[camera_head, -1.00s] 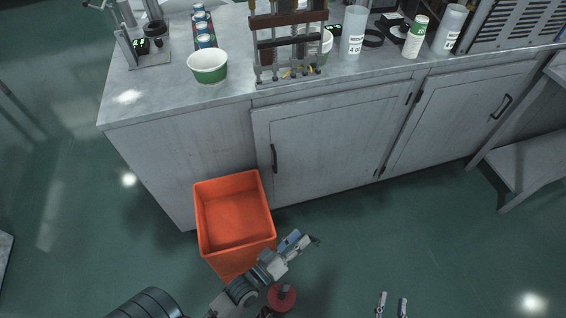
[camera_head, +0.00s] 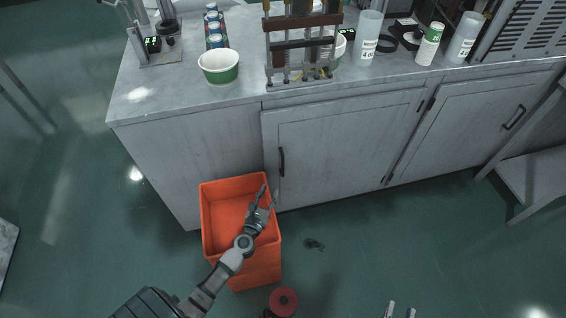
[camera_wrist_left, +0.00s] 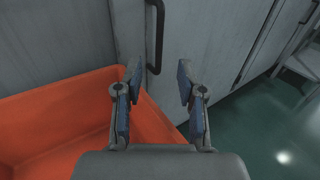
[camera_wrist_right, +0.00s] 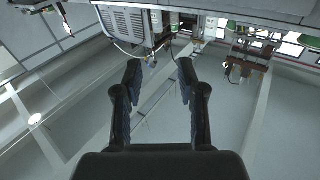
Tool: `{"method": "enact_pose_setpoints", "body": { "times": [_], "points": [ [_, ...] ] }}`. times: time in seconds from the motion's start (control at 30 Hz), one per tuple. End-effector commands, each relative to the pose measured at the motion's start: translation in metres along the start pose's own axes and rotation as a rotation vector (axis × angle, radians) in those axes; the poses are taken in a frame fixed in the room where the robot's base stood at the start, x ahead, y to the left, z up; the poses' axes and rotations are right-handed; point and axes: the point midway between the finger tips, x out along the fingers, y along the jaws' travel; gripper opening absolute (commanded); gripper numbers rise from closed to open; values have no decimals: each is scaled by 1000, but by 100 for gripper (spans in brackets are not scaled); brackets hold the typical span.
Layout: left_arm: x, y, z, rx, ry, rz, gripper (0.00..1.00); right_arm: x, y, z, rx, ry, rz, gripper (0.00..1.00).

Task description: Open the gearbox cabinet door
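The gray cabinet under the bench has a left door (camera_head: 340,150) with a dark vertical handle (camera_head: 282,162) near its left edge, and a right door (camera_head: 460,125) with its own handle (camera_head: 514,117). Both doors are closed. My left gripper (camera_head: 268,192) is over the orange bin, below and left of the left door's handle. In the left wrist view my left gripper (camera_wrist_left: 158,80) is open and empty, and the handle (camera_wrist_left: 154,35) lies ahead of its fingers, apart from them. My right gripper (camera_wrist_right: 157,75) is open and empty; its tips show at the head view's bottom edge (camera_head: 400,311).
An orange bin (camera_head: 208,222) stands on the floor against the cabinet, left of the left door. The countertop holds a green-and-white cup (camera_head: 219,68), a rack (camera_head: 303,50) and several bottles. A gray shelf stand (camera_head: 535,180) is at the right. The floor before the doors is mostly clear.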

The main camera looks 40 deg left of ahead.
Motion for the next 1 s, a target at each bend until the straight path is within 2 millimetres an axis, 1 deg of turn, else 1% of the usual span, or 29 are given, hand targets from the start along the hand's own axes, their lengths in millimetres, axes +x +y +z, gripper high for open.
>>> {"method": "enact_pose_setpoints", "body": {
  "times": [0.03,0.17,0.27,0.4,0.5,0.6,0.7,0.83,1.0],
  "points": [
    [13,0,2,2,-4,0,39,0,0,0,0,-3,0,40],
    [44,0,1,5,-3,-1,39,0,0,-1,1,14,-1,40],
    [68,0,0,5,-2,-1,39,0,-1,-6,4,52,-3,40],
    [100,-1,-2,7,0,-1,39,0,-3,-16,10,143,-7,40],
    [119,0,-2,8,0,-1,39,-2,-4,-26,15,215,-10,40],
    [133,-1,-2,6,0,-2,39,-4,-6,-35,19,282,-12,40],
    [142,0,-1,6,-1,-1,39,-7,-6,-41,21,328,-14,40],
    [147,0,0,6,-1,-1,39,-8,-7,-46,22,356,-14,40],
    [148,0,1,6,-1,-2,39,-9,-7,-48,22,361,-15,40]
  ]
}}
